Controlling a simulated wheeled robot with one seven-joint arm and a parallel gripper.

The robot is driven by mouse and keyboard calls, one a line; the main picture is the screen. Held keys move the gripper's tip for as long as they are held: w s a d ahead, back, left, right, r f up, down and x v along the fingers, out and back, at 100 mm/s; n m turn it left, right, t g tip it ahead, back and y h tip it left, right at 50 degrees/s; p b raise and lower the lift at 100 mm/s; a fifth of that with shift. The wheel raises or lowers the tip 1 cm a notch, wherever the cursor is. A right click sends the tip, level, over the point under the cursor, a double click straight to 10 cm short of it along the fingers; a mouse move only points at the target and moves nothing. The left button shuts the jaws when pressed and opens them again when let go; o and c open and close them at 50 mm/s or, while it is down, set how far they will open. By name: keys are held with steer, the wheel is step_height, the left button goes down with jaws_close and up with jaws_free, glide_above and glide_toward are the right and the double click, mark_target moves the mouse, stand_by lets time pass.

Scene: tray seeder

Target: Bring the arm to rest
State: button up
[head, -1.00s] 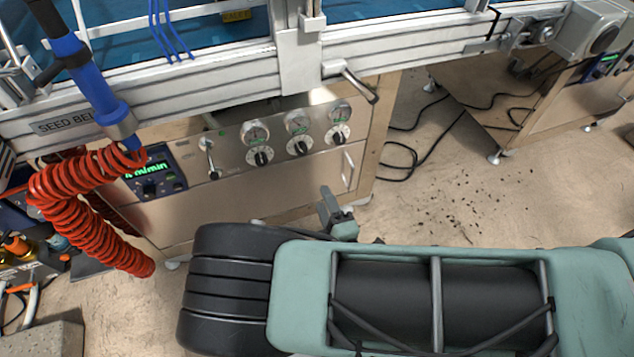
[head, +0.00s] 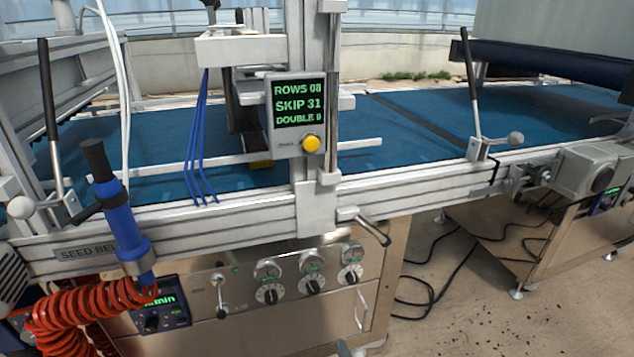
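Only a small grey tip of my gripper (head: 342,348) shows at the bottom edge of the head view, in front of the steel control cabinet (head: 240,330). The rest of my arm is below the picture. Whether the gripper is open or shut, and whether it holds anything, is hidden.
The seeder's aluminium rail (head: 260,225) crosses the view, with a crank handle (head: 372,228) sticking out. A display box (head: 297,115) stands above the blue belt (head: 410,130). A red coiled hose (head: 70,318) hangs at left. Black cables (head: 430,290) lie on the floor at right.

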steer(key=s+a+r+m+g, duration=0.2)
steer(key=a+r+m+g, duration=0.1)
steer(key=r+m+g, duration=0.3)
steer(key=s+a+r+m+g, duration=0.2)
steer(key=s+r+m+g, duration=0.15)
steer(key=r+g, duration=0.4)
steer(key=s+d+r+g+h, duration=0.1)
steer(key=s+d+r, duration=0.3)
steer(key=d+r, duration=0.35)
steer(key=s+d+r+g+h, duration=0.2)
steer(key=s+d+r, duration=0.2)
steer(key=d+r, duration=0.3)
step_height(320, 180, up, 24)
steer(key=p, duration=2.3)
steer(key=shift+s+a+m+p, duration=0.15)
steer(key=shift+s+m+p, duration=0.15)
steer(key=shift+m, duration=0.05)
steer(key=shift+r, duration=0.1)
steer(key=shift+c, duration=0.3)
